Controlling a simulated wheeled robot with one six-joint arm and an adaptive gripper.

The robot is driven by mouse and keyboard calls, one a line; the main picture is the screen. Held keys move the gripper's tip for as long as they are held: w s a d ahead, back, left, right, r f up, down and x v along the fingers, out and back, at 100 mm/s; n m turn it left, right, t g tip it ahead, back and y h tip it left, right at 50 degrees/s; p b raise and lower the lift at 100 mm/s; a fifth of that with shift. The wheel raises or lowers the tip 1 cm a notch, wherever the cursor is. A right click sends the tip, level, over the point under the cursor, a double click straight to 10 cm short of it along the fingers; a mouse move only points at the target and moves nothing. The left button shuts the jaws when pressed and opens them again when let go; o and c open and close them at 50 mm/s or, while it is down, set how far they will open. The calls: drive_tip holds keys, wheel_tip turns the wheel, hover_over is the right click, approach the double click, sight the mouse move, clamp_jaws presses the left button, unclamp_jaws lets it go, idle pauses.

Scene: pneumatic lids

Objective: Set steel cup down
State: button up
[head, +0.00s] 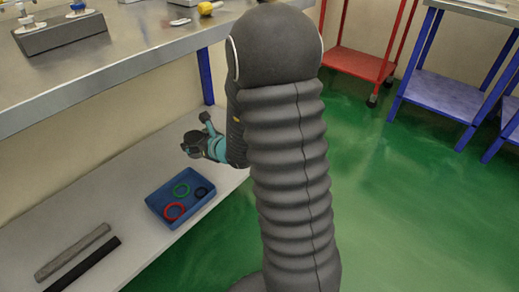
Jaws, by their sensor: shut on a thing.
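My gripper (189,147) is small and dark in the head view, beyond my arm and below the bench top's front edge. It hangs above the pale lower shelf (90,212), beyond the blue tray. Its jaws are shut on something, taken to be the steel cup. The cup's outline is not clear here; my gripper and arm hide most of that spot. I cannot tell whether the cup touches the shelf.
A blue tray (154,203) on the shelf holds green, red and black rings. A grey bar (72,252) and a black bar (85,264) lie front left. The steel bench top (120,50) overhangs the shelf; a blue leg (205,77) stands behind my gripper.

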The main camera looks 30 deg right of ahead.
drive_tip(key=w+d+f+b, duration=0.2)
drive_tip(key=d+b, duration=0.1)
drive_tip(key=d, duration=0.6)
drive_tip(key=w+d+f+b, duration=0.2)
drive_tip(key=w+d+b, duration=0.1)
drive_tip(key=d, duration=0.6)
drive_tip(key=f, duration=0.3)
drive_tip(key=d+f, duration=0.1)
drive_tip(key=f, duration=0.1)
drive_tip(key=shift+s+f+b, duration=0.15)
drive_tip(key=shift+f+b, duration=0.15)
drive_tip(key=shift+b, duration=0.05)
drive_tip(key=shift+a+f+b, duration=0.1)
drive_tip(key=shift+f+b, duration=0.25)
drive_tip(key=shift+f, duration=1.85)
drive_tip(key=shift+f, duration=0.15)
drive_tip(key=o, duration=1.2)
drive_tip(key=shift+c, duration=0.2)
